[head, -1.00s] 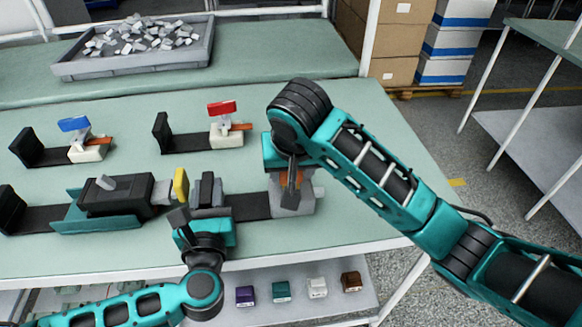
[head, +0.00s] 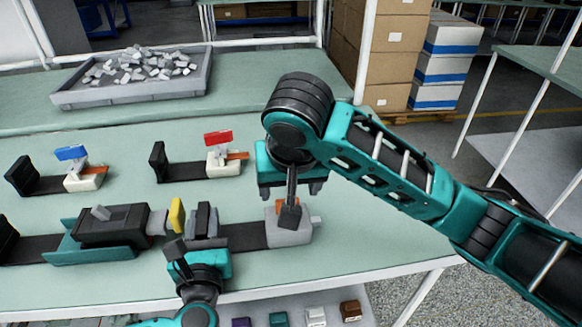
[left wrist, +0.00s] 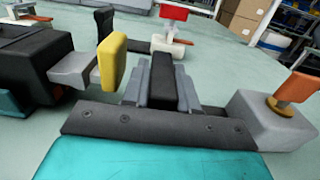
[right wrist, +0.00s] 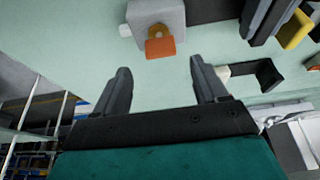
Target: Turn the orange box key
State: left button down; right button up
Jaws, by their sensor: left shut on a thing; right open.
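The orange key (head: 279,206) stands on a grey box (head: 290,236) at the right end of the front rail. In the left wrist view the key (left wrist: 294,88) stands upright on a brass collar. My right gripper (right wrist: 162,84) is open and empty, with the key (right wrist: 160,48) ahead of and apart from its fingers in the right wrist view. In the head view a dark finger partly covers the key. My left gripper (left wrist: 162,85) is shut on a black upright block on the same rail, left of the grey box.
A yellow handle (head: 176,215) and a black breaker body (head: 112,222) stand left on the rail. Behind are units with a blue flag (head: 71,153) and a red flag (head: 218,138). A grey tray (head: 135,88) holds pale pieces. The tabletop right of the box is clear.

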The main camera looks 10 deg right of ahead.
jog(key=shift+v, duration=2.9)
pick_arm(q)
jog(key=c, duration=0.8)
grip_release()
